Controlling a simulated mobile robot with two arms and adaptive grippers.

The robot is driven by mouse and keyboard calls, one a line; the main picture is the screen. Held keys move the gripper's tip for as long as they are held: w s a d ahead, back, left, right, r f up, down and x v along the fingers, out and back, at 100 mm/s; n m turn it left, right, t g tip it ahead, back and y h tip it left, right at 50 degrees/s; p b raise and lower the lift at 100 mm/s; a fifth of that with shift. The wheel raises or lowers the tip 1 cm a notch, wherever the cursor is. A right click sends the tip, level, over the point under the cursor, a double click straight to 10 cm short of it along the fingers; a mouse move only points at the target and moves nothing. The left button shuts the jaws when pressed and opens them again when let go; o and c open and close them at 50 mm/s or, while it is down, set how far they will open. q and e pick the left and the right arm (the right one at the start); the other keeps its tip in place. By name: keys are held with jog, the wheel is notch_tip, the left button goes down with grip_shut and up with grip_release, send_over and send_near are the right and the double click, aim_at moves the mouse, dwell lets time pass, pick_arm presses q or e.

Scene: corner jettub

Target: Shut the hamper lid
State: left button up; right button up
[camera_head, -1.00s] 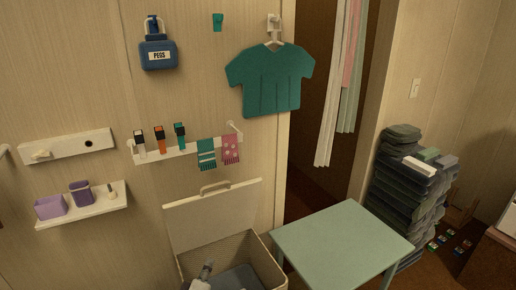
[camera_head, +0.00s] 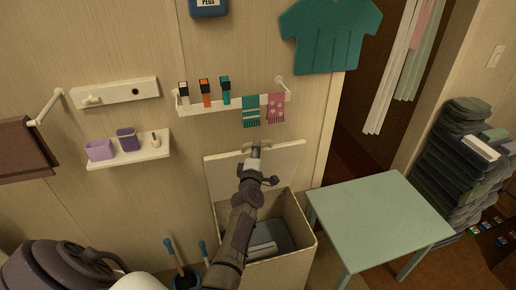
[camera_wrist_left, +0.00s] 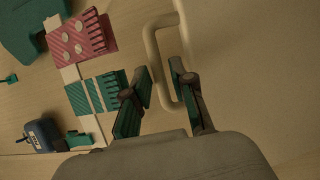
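The hamper (camera_head: 292,272) stands on the floor below the peg shelf, its top open, with grey cloth (camera_head: 268,238) inside. Its pale lid (camera_head: 225,172) stands raised against the wall at the back, with a loop handle on its upper edge. My left gripper (camera_head: 254,150) is at this handle, reaching over the hamper. In the left wrist view, the two fingers (camera_wrist_left: 160,100) are apart, with the handle (camera_wrist_left: 152,52) bar between them; I cannot tell whether they touch it. The forearm hides part of the lid and hamper. My right gripper is not in view.
A green table (camera_head: 380,215) stands close to the hamper's right. A shelf (camera_head: 235,104) with hanging small towels is just above the lid. Blue-handled tools (camera_head: 174,256) stand left of the hamper. A tall stack of folded things (camera_head: 455,170) is at far right.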

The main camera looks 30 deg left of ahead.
pick_arm(q)
jog(key=shift+b+x, duration=0.6)
jog(key=shift+x, duration=1.1)
jog(key=shift+s, duration=0.1)
grip_shut()
